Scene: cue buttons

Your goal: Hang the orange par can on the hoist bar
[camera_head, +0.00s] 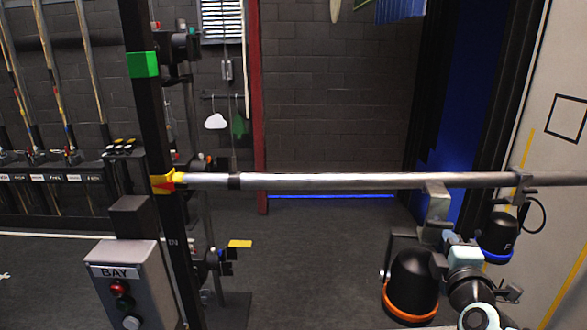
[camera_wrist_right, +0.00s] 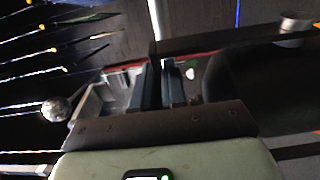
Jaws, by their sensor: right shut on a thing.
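The orange par can (camera_head: 412,285) is a black lamp with an orange ring at its lower rim. It hangs upright below the hoist bar (camera_head: 330,181), right of centre in the head view. Its grey clamp (camera_head: 436,204) meets the bar's underside in the picture; I cannot tell whether it is hooked over it. My right gripper (camera_head: 440,238) is shut on the par can's mounting, just below the clamp; the exact grip is partly hidden. In the right wrist view its fingers (camera_wrist_right: 165,85) are close together, with a dark rounded body beside them. My left gripper is not in view.
A blue-ringed par can (camera_head: 498,237) hangs from the bar close to the right of my gripper. A BAY control box (camera_head: 128,285) stands at the lower left beside a black post (camera_head: 160,130). The bar's middle stretch is clear.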

